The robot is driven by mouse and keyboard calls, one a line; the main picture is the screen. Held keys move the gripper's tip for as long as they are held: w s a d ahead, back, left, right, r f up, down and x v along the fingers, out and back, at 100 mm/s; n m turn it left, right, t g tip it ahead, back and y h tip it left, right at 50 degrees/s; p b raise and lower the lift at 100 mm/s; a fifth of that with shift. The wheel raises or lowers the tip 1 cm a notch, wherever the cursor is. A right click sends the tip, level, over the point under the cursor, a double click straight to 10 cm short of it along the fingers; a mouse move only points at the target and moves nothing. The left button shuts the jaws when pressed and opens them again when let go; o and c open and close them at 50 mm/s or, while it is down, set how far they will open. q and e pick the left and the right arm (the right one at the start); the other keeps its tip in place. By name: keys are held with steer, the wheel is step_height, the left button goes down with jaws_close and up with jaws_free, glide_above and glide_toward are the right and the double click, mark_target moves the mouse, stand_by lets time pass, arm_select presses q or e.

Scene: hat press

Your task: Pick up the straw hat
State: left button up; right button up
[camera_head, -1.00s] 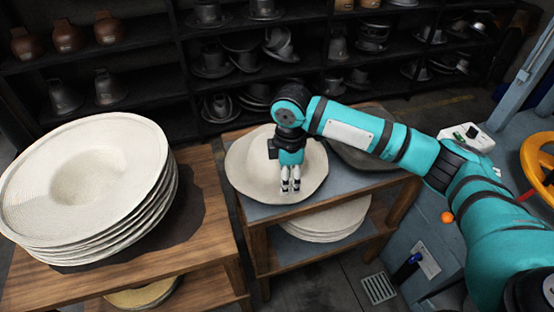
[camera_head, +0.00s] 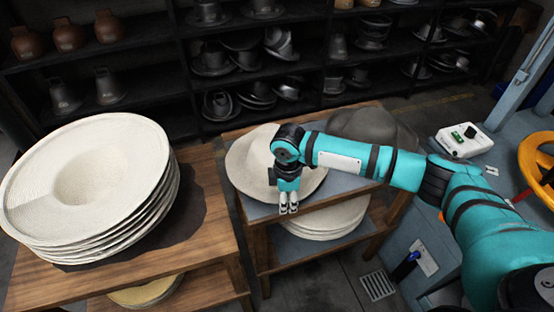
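A cream straw hat (camera_head: 248,163) lies crown up on the small two-level table, with its brim spread out. My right arm comes in from the right, and its gripper (camera_head: 288,209) points down at the front right edge of the hat's brim. The fingertips are close together, at or just in front of the brim edge. I cannot tell whether they are around the brim or only beside it. My wrist hides part of the crown and the right side of the brim. My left gripper is not in view.
A dark grey hat (camera_head: 375,129) sits behind my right forearm on the same table. More pale hats (camera_head: 325,220) lie on its lower shelf. A tall stack of pale hats (camera_head: 85,185) stands on the wooden table at left. Dark shelves (camera_head: 190,75) with metal moulds line the back.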

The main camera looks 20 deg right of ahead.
jaws_close()
steer(key=shift+r, duration=0.15)
